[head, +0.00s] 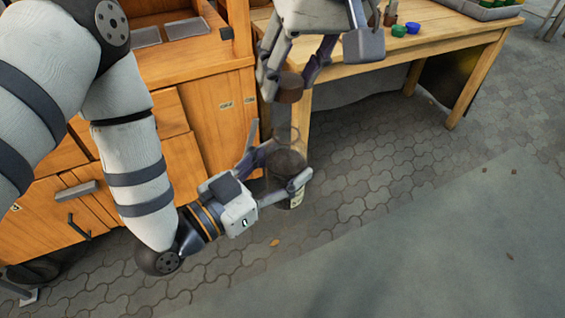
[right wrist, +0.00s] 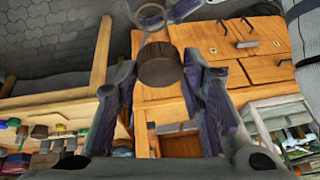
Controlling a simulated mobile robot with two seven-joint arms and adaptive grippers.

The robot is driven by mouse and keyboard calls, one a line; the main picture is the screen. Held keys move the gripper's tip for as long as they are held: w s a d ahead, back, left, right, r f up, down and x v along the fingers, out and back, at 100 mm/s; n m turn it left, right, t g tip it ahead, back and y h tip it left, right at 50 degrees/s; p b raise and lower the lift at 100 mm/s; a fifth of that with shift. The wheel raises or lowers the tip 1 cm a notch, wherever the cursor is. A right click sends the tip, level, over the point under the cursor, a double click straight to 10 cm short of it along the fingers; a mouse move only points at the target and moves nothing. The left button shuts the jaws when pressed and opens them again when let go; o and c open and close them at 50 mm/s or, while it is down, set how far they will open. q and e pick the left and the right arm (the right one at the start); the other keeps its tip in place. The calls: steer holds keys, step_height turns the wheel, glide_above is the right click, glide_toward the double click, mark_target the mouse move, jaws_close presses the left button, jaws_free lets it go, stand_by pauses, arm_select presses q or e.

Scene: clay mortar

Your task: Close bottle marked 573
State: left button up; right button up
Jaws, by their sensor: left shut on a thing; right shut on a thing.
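A clear bottle with a dark lower part (head: 286,162) is held upright over the paving, in front of the wooden furniture. My left gripper (head: 279,156) is shut around its body. A small pale patch shows low on the bottle, but no number can be read. My right gripper (head: 289,89) is above, pointing down and shut on a brown round cap (head: 291,80). The cap is above the bottle's open neck, with a gap between them. In the right wrist view, the cap (right wrist: 160,66) sits between the fingertips, with the bottle's clear neck (right wrist: 151,15) beyond it.
A wooden cabinet (head: 215,110) with drawers stands behind my left arm. A wooden table (head: 440,42) stands at upper right, with a blue cap (head: 399,30), a green cap (head: 413,27) and a grey tray (head: 478,9).

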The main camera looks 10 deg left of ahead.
mark_target(281, 126)
steer(key=shift+f, duration=1.7)
steer(key=shift+h, duration=0.3)
steer(key=shift+f, duration=0.85)
steer(key=shift+f, duration=0.6)
